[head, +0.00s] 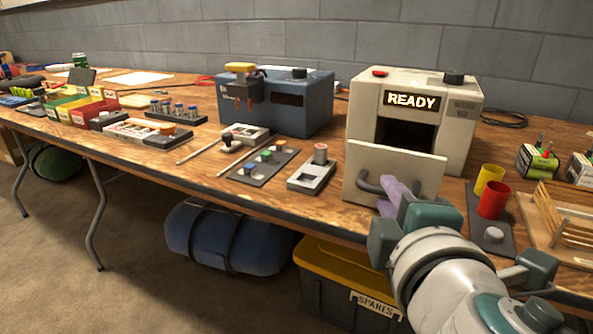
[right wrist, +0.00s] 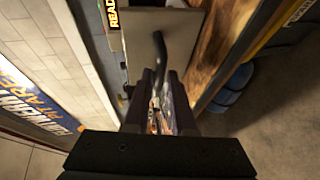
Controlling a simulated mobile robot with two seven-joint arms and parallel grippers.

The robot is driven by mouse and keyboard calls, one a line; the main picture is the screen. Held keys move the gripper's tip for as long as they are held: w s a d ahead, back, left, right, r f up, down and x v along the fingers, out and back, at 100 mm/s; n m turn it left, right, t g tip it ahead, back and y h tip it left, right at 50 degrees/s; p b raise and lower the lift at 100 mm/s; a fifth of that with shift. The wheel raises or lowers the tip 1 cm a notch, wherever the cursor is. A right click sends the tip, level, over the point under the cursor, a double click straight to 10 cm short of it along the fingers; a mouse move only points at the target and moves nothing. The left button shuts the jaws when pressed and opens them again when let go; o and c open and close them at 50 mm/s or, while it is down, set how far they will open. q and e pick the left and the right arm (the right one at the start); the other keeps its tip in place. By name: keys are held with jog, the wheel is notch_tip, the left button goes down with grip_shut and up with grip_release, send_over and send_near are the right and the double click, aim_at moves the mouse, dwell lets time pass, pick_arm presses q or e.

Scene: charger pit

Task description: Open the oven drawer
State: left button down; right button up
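The pale oven (head: 466,125) stands on the bench with a lit READY display. Its drawer front (head: 428,171) stands out from the body, with a dark opening visible above and behind it. The dark curved handle (head: 368,186) is on that front; it also shows in the right wrist view (right wrist: 158,48). My right gripper (head: 394,192) is at the handle, its lilac fingers close together around the bar. In the right wrist view the fingertips (right wrist: 174,75) meet the handle, partly hiding it. My left gripper is not in view.
Red (head: 493,199) and yellow (head: 489,178) cups and a wooden rack (head: 560,222) stand right of the drawer. A grey block with a knob (head: 311,178) lies to its left. A yellow-lidded SPARES bin (head: 340,268) is under the bench edge.

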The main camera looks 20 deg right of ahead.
jog(key=shift+o, duration=1.4)
jog(key=v, duration=1)
jog(key=shift+b, duration=0.3)
jog(key=shift+f, duration=0.1)
